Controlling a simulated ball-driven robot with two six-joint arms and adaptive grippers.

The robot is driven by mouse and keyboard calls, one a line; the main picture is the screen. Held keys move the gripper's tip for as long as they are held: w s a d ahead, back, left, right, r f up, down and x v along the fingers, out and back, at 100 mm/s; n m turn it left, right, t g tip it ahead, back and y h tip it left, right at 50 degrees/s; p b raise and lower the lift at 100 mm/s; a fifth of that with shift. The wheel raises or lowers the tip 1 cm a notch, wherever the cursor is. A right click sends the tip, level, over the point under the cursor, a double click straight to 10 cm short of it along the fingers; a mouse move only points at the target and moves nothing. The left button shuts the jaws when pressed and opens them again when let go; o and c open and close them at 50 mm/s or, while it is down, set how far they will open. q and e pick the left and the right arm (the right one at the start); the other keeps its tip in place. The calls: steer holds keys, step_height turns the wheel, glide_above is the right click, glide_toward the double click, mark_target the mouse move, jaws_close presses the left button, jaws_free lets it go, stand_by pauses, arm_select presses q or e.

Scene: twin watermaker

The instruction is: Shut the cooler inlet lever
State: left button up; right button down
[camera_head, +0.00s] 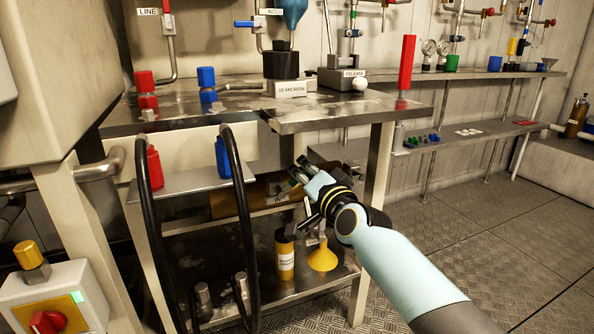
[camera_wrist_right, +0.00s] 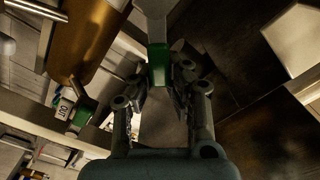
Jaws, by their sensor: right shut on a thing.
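The brown-gold cooler cylinder (camera_head: 232,198) lies under the metal bench, with an "IN" label on its near end. My right gripper (camera_head: 302,174) is at the right end of the cooler, below the bench edge. In the right wrist view my right gripper (camera_wrist_right: 159,90) is shut on the green grip of the cooler inlet lever (camera_wrist_right: 158,66), whose grey stem runs up out of view. The cooler (camera_wrist_right: 85,40) shows at upper left there, with a second green-handled lever (camera_wrist_right: 82,116) beside a small label. My left gripper is not in view.
The bench top (camera_head: 340,108) overhangs my right gripper, and a bench leg (camera_head: 378,165) stands close to it. Black hoses (camera_head: 243,215) hang at the left. The floor at right is clear.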

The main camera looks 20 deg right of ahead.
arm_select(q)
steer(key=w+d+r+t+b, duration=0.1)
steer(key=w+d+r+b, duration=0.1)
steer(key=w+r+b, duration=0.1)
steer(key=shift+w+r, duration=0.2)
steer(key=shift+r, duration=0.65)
arm_select(e)
steer(key=shift+d+f+m, duration=0.3)
steer(key=shift+f+m, duration=0.5)
steer(key=shift+m, duration=0.5)
steer(key=shift+d+f+m, duration=0.25)
steer(key=shift+f+m, duration=0.5)
steer(key=shift+m, duration=0.55)
steer(key=shift+d+f+m, duration=0.3)
steer(key=shift+f+m, duration=0.5)
steer(key=shift+m, duration=0.5)
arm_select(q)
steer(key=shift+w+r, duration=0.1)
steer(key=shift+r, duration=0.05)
arm_select(e)
steer(key=c, duration=1.2)
jaws_free()
steer(key=shift+r, duration=0.1)
steer(key=shift+c, duration=0.2)
steer(key=s, duration=1.2)
steer(key=shift+d, duration=0.2)
